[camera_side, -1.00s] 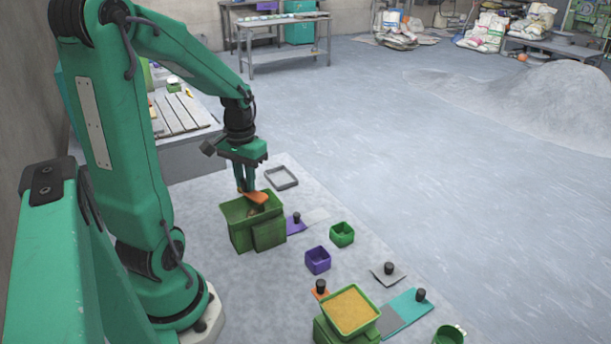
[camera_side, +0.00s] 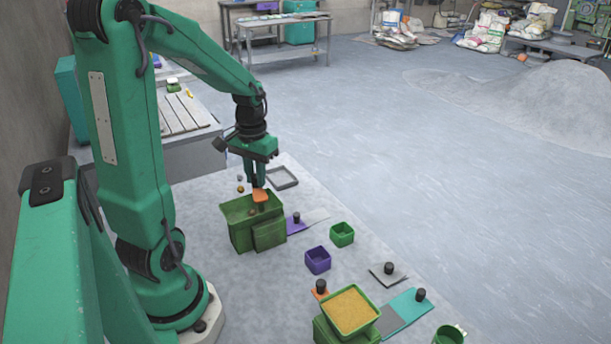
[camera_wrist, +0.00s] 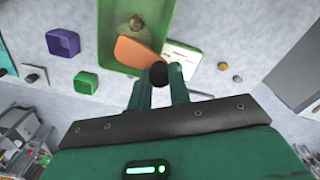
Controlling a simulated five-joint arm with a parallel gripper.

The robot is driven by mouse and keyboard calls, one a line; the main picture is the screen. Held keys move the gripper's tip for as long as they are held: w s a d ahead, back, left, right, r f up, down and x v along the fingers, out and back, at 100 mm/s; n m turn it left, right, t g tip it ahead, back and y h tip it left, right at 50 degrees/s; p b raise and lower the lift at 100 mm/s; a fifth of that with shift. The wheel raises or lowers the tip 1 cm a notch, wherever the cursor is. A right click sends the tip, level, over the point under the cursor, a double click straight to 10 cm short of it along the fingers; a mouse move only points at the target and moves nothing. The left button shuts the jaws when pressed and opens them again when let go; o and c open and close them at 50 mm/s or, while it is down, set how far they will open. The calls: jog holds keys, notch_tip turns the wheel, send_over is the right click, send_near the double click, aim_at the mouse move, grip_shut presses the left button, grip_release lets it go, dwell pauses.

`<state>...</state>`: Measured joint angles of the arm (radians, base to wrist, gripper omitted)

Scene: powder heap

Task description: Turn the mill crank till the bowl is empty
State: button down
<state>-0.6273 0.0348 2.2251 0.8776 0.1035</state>
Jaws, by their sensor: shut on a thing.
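The mill is a green box (camera_side: 268,236) with an open green bowl on top (camera_side: 236,212), in the middle of the side view. Its orange crank (camera_side: 260,196) lies over the bowl and also shows in the wrist view (camera_wrist: 133,50). My gripper (camera_side: 259,184) is above the bowl's far right part. In the wrist view my gripper (camera_wrist: 158,92) is shut on the crank's dark knob (camera_wrist: 159,72).
A second green box (camera_side: 330,330) holds yellow powder at the front. A purple cup (camera_side: 317,261) and a small green cup (camera_side: 342,234) stand right of the mill. Plates with black knobs lie nearby, one of them purple (camera_side: 294,226). A grey frame (camera_side: 282,178) lies behind.

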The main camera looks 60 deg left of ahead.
jog(key=shift+w+d, duration=0.2)
jog(key=shift+w, duration=0.25)
jog(key=shift+w+d, duration=0.55)
jog(key=shift+w, duration=0.15)
jog(key=shift+w+d, duration=0.45)
jog(key=shift+d, duration=0.35)
jog(key=shift+d, duration=0.1)
jog(key=shift+w+d, duration=0.1)
jog(key=shift+d, duration=0.7)
jog(key=shift+d, duration=0.1)
